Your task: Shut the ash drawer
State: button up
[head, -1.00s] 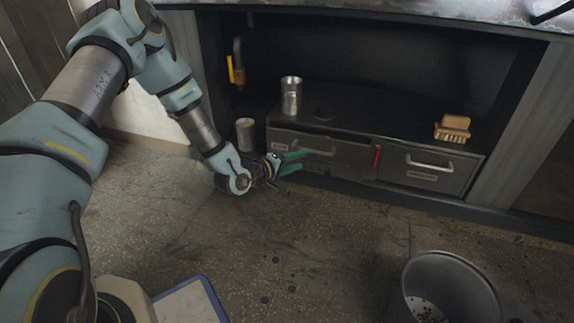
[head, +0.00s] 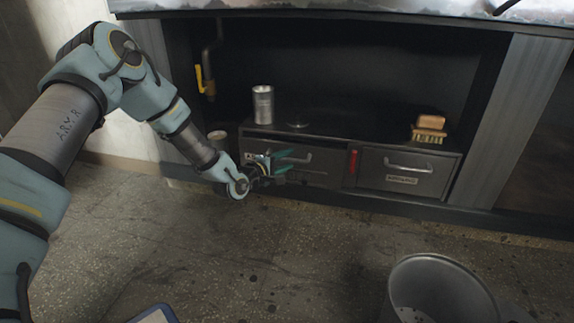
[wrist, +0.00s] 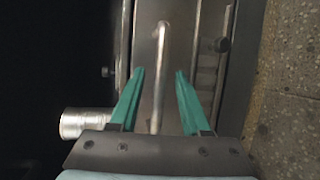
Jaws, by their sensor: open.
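Two grey metal drawers sit side by side under the grill in the head view. The left one (head: 325,178), with a small label partly hidden by my gripper, appears to be the ash drawer. Its front seems to stand a little forward, but how far it is out is hard to tell. My gripper (head: 285,162) is open in front of its left part, with green fingers. In the wrist view the drawer's bar handle (wrist: 161,50) runs between the spread fingers (wrist: 160,73), without visible contact. The right drawer (head: 408,175) has its own handle and label and looks closed.
A metal can (head: 263,104) and a wooden brush (head: 430,128) stand on top of the drawer unit. Another can (head: 217,141) is behind my forearm. A red piece (head: 353,162) sits between the drawers.

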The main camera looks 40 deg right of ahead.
jog(key=shift+d, duration=0.25)
grip_shut()
dwell(1.4)
